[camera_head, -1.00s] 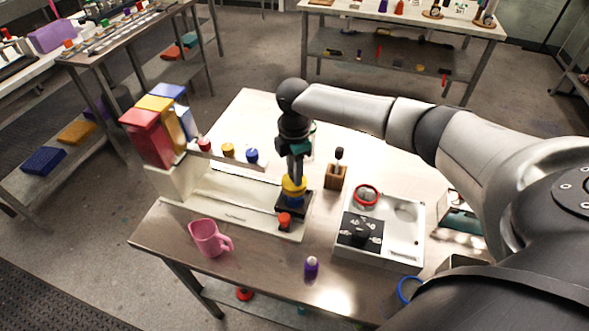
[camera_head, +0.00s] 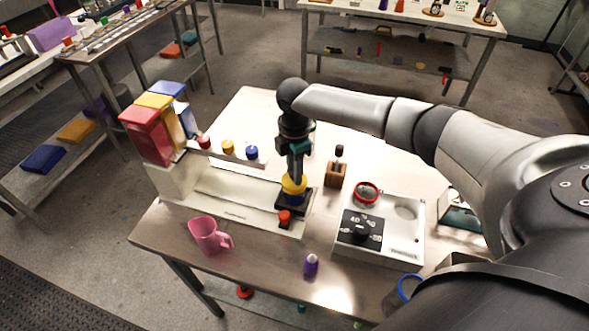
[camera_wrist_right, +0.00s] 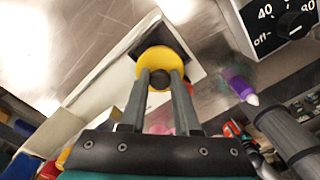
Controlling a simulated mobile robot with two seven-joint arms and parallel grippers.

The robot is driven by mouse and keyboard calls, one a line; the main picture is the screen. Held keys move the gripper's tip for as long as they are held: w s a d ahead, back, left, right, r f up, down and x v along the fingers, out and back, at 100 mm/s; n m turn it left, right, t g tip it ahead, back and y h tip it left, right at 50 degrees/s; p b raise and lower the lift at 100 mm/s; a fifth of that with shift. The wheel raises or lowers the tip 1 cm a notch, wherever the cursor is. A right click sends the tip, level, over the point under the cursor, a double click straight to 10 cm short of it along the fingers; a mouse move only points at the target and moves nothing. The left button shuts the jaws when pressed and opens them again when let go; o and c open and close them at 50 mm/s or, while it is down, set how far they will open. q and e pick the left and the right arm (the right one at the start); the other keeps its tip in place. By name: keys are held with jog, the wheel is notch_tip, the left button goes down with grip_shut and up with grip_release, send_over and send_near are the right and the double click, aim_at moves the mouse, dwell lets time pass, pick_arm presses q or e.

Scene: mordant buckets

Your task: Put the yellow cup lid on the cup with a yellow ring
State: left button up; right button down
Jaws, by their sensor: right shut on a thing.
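The yellow lid (camera_head: 294,183) is at the lower end of my right gripper (camera_head: 296,170), over a black square pad (camera_head: 281,199) at the right end of the long white tray. A blue part shows just under the lid; I cannot tell whether the lid rests on it. In the right wrist view, my gripper (camera_wrist_right: 160,80) is shut on the dark knob of the yellow lid (camera_wrist_right: 150,62), with the pad below. I cannot make out a cup with a yellow ring; the lid and gripper may hide it. My left gripper is out of view.
The white tray (camera_head: 230,213) holds red, yellow and blue dispensers at its left end. Small capped items sit on a ledge behind it. A pink jug (camera_head: 208,236), purple bottle (camera_head: 311,265) and hotplate box (camera_head: 385,250) with a red ring (camera_head: 367,192) stand nearby.

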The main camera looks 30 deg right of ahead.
jog(key=shift+f, duration=0.25)
jog(key=c, duration=0.6)
grip_release()
jog(key=shift+o, duration=0.2)
notch_tip(320, 180, up, 15)
jog(key=shift+r, duration=0.2)
jog(key=shift+f, duration=0.1)
